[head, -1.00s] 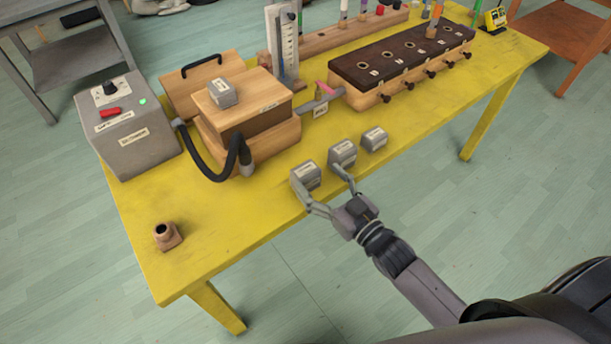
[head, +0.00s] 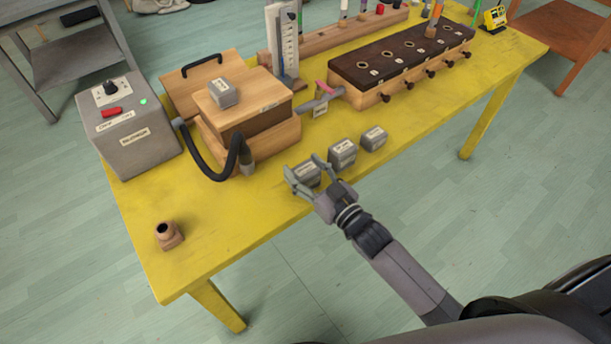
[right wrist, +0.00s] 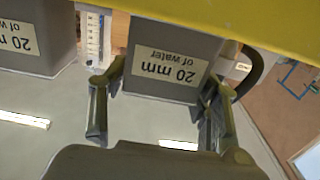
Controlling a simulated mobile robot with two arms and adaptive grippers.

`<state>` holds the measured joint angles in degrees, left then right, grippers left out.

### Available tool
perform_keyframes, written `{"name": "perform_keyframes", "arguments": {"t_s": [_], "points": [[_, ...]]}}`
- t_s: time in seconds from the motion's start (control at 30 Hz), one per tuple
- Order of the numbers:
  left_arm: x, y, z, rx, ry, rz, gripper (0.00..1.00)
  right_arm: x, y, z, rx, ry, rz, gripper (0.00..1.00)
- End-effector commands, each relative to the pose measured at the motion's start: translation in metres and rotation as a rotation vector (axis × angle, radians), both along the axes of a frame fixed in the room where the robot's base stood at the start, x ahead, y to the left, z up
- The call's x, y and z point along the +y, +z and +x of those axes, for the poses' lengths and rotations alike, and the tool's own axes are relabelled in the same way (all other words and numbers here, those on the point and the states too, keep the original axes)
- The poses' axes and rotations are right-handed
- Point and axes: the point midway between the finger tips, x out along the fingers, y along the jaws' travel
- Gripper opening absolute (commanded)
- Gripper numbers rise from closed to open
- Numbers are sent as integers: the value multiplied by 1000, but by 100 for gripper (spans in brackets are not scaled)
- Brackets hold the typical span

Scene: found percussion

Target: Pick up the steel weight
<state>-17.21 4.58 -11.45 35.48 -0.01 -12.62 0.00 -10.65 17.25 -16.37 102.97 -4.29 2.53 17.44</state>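Three grey steel weights with white labels stand in a row near the table's front edge: a left one (head: 307,173), a middle one (head: 342,154) and a right one (head: 374,138). A similar weight (head: 223,93) sits on the wooden box. My right gripper (head: 305,172) is open at the left weight, with its fingers on either side. In the right wrist view, a weight labelled "20 mm of water" (right wrist: 165,72) shows upside down between the spread fingers (right wrist: 163,95). Whether they touch it is unclear. My left gripper is not in view.
The yellow table (head: 225,215) is bare at front left, apart from a small wooden socket piece (head: 168,236). Behind the weights stand a wooden bellows-like box (head: 250,125) with a black hose, a grey control box (head: 128,130) and a dark-topped wooden chest (head: 400,60).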

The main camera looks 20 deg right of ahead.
Motion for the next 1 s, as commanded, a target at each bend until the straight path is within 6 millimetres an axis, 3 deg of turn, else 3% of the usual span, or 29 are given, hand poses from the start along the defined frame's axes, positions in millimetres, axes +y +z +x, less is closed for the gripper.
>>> {"name": "perform_keyframes", "arguments": {"t_s": [0.8, 1.0], "points": [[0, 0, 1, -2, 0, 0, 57, 0, 0, 0, 0, 0, -1, 0], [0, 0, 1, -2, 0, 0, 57, 0, 3, 0, -6, 1, 1, 0]]}}
